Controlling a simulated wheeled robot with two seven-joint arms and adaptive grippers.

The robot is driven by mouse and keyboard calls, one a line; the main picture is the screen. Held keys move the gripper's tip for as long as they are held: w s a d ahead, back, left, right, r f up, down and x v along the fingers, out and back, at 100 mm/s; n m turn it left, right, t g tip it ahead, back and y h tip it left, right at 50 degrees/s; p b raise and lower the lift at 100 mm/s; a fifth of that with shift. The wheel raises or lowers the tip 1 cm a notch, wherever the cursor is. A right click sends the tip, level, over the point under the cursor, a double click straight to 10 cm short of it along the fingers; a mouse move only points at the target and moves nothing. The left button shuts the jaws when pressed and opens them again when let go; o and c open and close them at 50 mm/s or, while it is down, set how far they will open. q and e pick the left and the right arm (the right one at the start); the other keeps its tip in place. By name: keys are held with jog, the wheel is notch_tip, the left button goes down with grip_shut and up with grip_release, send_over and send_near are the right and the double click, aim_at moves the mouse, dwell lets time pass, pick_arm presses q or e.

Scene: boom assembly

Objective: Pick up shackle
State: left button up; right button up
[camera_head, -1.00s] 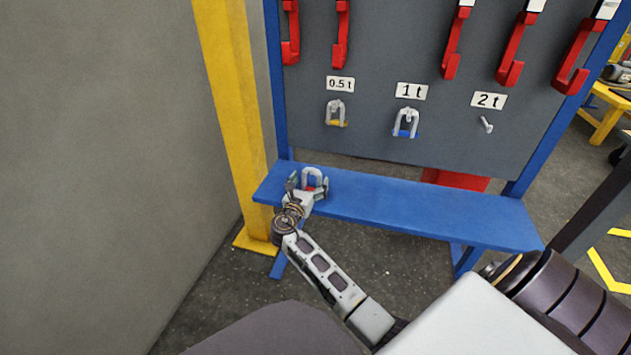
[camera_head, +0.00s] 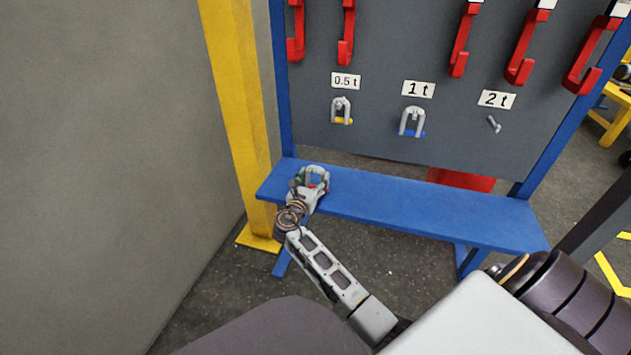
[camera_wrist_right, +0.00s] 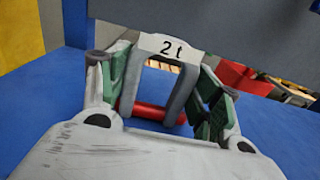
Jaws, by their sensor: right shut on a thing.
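The shackle (camera_head: 316,171) is a grey U shape with a red pin, at the left end of the blue shelf. In the right wrist view, the shackle (camera_wrist_right: 183,96) stands upright with its red pin low across it, and "2 t" shows on a white curved part at its top. My right gripper (camera_head: 312,184) is shut on the shackle, with green-padded fingers on both sides of it. I cannot tell whether the shackle still touches the shelf. My left gripper is not in view.
The blue shelf (camera_head: 430,211) is bare to the right. On the grey panel (camera_head: 380,60) hang a yellow-pinned shackle (camera_head: 341,110) under "0.5 t", a blue-pinned shackle (camera_head: 411,121) under "1 t", and an empty peg (camera_head: 494,124) under "2 t". A yellow post (camera_head: 238,110) stands close left.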

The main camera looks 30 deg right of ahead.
jog(key=shift+r, duration=0.1)
jog(key=c, duration=0.5)
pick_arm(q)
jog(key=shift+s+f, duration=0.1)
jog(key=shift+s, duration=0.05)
pick_arm(e)
jog(key=shift+c, duration=0.2)
jog(key=shift+r, duration=0.1)
jog(key=shift+r+p, duration=0.3)
jog(key=shift+r, duration=0.1)
jog(key=shift+r+p, duration=0.35)
jog(key=shift+r, duration=0.3)
pick_arm(q)
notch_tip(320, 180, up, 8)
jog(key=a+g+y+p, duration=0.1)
jog(key=p, duration=0.2)
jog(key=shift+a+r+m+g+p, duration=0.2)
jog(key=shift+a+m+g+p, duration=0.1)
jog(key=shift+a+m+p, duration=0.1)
pick_arm(e)
notch_tip(320, 180, up, 8)
jog(key=shift+f, duration=0.15)
